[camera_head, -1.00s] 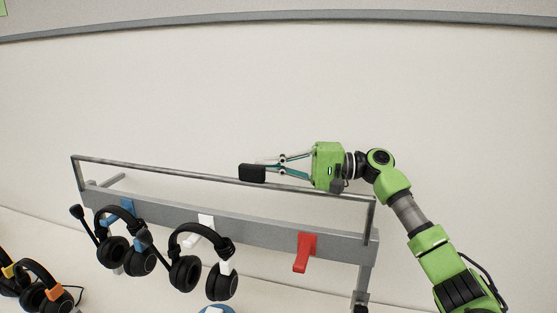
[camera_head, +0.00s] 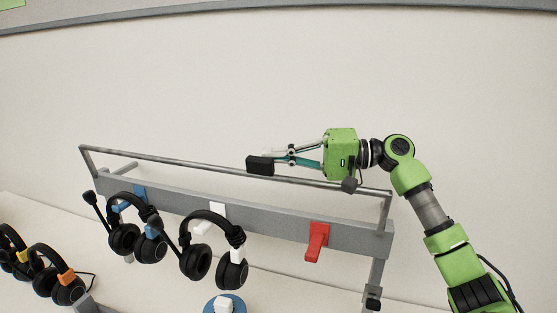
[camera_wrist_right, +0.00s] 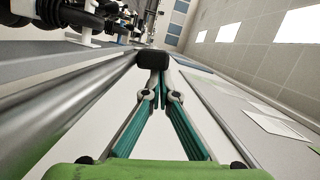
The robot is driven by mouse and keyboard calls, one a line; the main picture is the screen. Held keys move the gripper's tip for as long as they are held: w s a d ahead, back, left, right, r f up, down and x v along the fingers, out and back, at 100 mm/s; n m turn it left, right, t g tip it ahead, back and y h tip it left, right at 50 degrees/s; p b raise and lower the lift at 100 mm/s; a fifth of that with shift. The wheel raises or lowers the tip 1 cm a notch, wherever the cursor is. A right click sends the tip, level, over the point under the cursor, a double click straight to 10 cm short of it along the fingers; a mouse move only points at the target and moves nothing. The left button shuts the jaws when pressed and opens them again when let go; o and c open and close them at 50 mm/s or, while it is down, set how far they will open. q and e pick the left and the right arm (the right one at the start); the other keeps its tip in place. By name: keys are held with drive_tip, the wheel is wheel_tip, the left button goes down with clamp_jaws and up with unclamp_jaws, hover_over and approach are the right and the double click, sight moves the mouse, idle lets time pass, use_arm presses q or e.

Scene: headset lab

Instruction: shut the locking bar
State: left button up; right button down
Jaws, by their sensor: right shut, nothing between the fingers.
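The locking bar (camera_head: 200,164) is a thin grey metal frame above the grey hook rack (camera_head: 270,222). Its long rod stands apart from the rack, raised on an end arm at each side. My right gripper (camera_head: 261,165) is shut and empty, its dark fingertips just behind or above the middle of the rod; I cannot tell whether they touch. In the right wrist view the closed fingertips (camera_wrist_right: 152,61) show beside a large grey rod (camera_wrist_right: 70,98), which runs along the left. My left gripper is out of view.
One headset (camera_head: 122,236) hangs at the rack's blue hook, another (camera_head: 196,262) at its white hook. The red hook (camera_head: 317,240) is empty. More headsets (camera_head: 64,288) are at lower left. A blue round base (camera_head: 212,305) is in front. The pale wall area behind is clear.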

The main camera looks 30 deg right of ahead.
drive_tip(key=s+a+f+n+h+b, duration=0.2)
drive_tip(key=s+a+f+n+b, duration=0.2)
drive_tip(key=s+a+n+b, duration=0.2)
drive_tip(key=shift+s+a+f+n+b, duration=0.15)
drive_tip(key=shift+s+a+n+b, duration=0.3)
drive_tip(key=shift+a+n, duration=0.4)
